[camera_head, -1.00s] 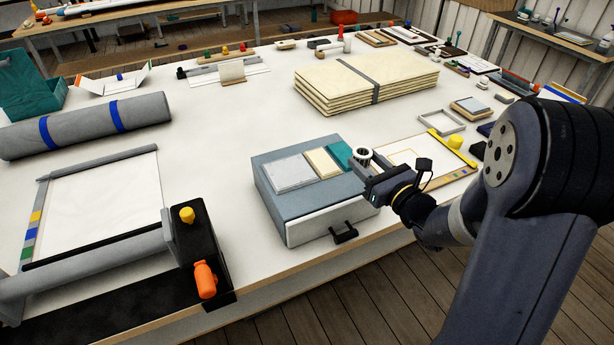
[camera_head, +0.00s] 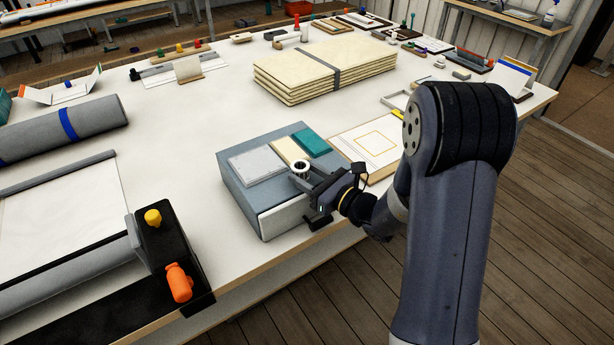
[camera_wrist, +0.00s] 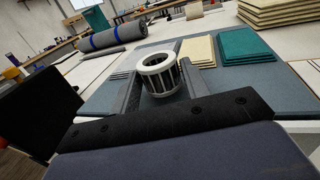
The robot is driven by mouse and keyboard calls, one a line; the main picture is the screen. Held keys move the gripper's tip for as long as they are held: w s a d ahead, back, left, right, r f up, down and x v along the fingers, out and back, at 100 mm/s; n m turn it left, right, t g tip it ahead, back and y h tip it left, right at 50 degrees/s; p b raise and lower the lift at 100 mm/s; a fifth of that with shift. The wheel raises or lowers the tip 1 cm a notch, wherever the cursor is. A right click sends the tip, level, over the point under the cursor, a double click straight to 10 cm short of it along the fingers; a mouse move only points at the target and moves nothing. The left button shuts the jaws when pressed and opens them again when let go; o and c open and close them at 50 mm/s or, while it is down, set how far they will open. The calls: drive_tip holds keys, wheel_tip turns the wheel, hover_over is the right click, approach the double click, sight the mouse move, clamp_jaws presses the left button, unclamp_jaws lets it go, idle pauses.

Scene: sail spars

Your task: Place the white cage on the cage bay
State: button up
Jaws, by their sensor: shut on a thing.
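The white cage (camera_head: 301,167) is a short ring-ended cylinder with slats. It is held between the fingers of my gripper (camera_head: 303,177). In the wrist view the white cage (camera_wrist: 159,74) sits upright, slightly tilted in the picture, between the two dark fingers. My gripper is shut on it, above or in front of the blue-grey box (camera_head: 238,183). I cannot tell the exact gap to the box. On the box top lie a pale grey pad (camera_head: 257,163), a cream pad (camera_head: 288,151) and a teal pad (camera_head: 312,141). None is clearly marked as the cage bay.
A black handle (camera_head: 318,222) juts from the box front. A machine with an orange knob (camera_head: 178,283) stands left. A framed board (camera_head: 369,142) lies behind my arm. A cream stack (camera_head: 325,70) lies farther back. Open table lies left of the box.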

drive_tip(key=shift+f, duration=0.35)
drive_tip(key=shift+f, duration=0.1)
drive_tip(key=shift+f+b, duration=0.15)
drive_tip(key=shift+b, duration=0.15)
drive_tip(key=o, duration=1.1)
drive_tip(key=shift+c, duration=0.2)
drive_tip(key=shift+r, duration=0.2)
